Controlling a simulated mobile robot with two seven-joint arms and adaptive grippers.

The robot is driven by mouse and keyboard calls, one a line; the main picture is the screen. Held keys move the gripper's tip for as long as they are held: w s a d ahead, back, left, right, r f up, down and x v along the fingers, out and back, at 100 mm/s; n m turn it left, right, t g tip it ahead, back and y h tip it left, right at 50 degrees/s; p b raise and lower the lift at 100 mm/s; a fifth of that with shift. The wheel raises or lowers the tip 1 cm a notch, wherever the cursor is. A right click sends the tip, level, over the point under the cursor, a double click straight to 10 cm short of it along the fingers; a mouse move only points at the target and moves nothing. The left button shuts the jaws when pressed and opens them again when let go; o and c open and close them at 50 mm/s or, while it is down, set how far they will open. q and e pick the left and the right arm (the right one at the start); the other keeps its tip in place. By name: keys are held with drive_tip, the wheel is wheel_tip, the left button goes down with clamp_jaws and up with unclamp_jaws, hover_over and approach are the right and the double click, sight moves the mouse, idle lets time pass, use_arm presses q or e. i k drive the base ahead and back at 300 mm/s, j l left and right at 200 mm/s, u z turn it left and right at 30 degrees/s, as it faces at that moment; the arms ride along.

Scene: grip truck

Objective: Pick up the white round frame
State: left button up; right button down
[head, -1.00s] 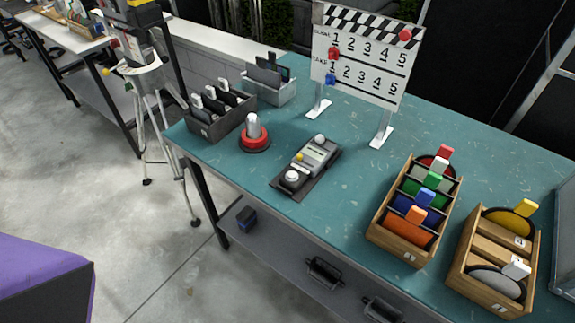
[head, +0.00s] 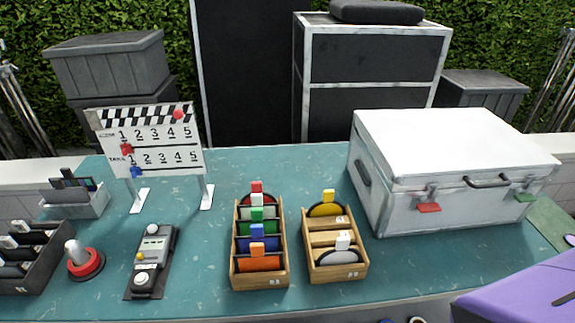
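A pale grey-white round disc (head: 338,258) with a white tab stands in the front slot of the right wooden box (head: 337,279) on the teal table. A yellow round piece (head: 325,209) with a yellow tab is in that box's back slot. Neither of my grippers is in view.
A large white case (head: 440,145) with red and green latches stands right of the boxes. A clapperboard (head: 150,141) stands at the back left. A grey control device (head: 150,262), a red-based button (head: 86,261) and a dark sorter (head: 45,265) are at left. Bare teal tabletop lies around the boxes.

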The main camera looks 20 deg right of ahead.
sight(343, 254)
drive_tip(key=l+z, duration=0.15)
drive_tip(key=z, duration=0.95)
drive_tip(key=k+l, duration=0.5)
drive_tip(key=l, duration=0.2)
drive_tip(key=i, duration=0.5)
